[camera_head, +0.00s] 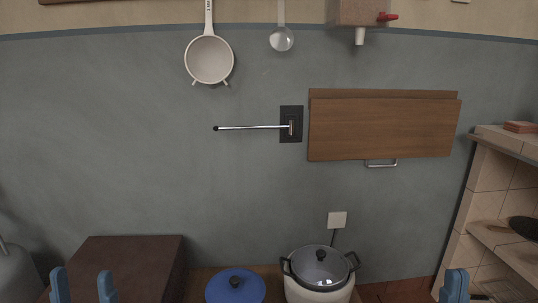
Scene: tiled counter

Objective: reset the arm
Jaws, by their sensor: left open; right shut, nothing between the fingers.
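My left gripper (84,286) shows at the bottom left edge, with its two blue fingers apart and nothing between them. It appears in front of a dark brown box (135,252). My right gripper (455,286) shows at the bottom right edge, with its blue fingers together and nothing held. Only the finger ends of both grippers are in view; the arms are below the picture.
A pot with a glass lid (320,267) and a blue lid (236,287) stand at the bottom middle. A wooden cabinet (384,126), a metal bar (250,127), a strainer (209,60) and a ladle (281,39) are on the wall. Tiled shelves (500,170) stand at right.

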